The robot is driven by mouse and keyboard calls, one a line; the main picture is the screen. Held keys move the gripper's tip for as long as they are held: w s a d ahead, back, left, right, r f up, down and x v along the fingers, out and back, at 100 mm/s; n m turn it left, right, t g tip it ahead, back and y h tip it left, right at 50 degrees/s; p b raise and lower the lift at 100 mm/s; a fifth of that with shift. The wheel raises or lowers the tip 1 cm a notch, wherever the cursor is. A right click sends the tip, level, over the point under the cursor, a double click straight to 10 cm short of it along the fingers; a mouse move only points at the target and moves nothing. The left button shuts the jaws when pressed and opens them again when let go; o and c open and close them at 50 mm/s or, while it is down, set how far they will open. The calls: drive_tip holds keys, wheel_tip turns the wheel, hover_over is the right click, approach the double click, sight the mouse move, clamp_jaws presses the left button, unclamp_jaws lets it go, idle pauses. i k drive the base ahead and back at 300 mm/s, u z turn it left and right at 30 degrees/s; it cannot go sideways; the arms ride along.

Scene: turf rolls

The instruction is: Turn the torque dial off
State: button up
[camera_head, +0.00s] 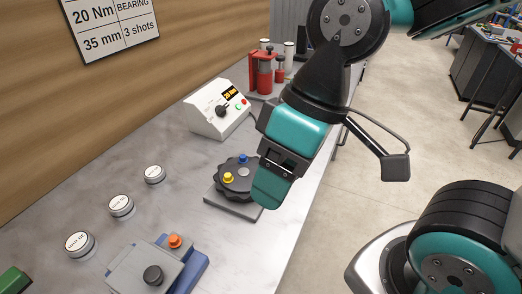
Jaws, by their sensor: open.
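The torque dial appears to be the black knob (221,111) on the sloped front of a white control box (207,122). The box has a lit display (231,93) reading 20 Nm, and a green and a red button beside the knob. The knob's pointer setting is too small to read. My gripper (268,180) is teal and black and hangs to the right of the box, nearer the camera, apart from the knob. It is open, with nothing seen between its fingers. Its far finger is partly hidden.
A black round fixture (239,185) with yellow and blue pegs sits close beside my gripper. A red press (263,75) stands behind the box. Several labelled round tins (121,206) and a blue-grey fixture (160,268) with an orange button occupy the near bench (75,205).

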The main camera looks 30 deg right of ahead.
sight(220, 110)
drive_tip(key=u, duration=0.15)
drive_tip(key=k, duration=0.4)
drive_tip(key=z, duration=0.95)
drive_tip(key=i, duration=0.8)
drive_tip(key=u, duration=0.55)
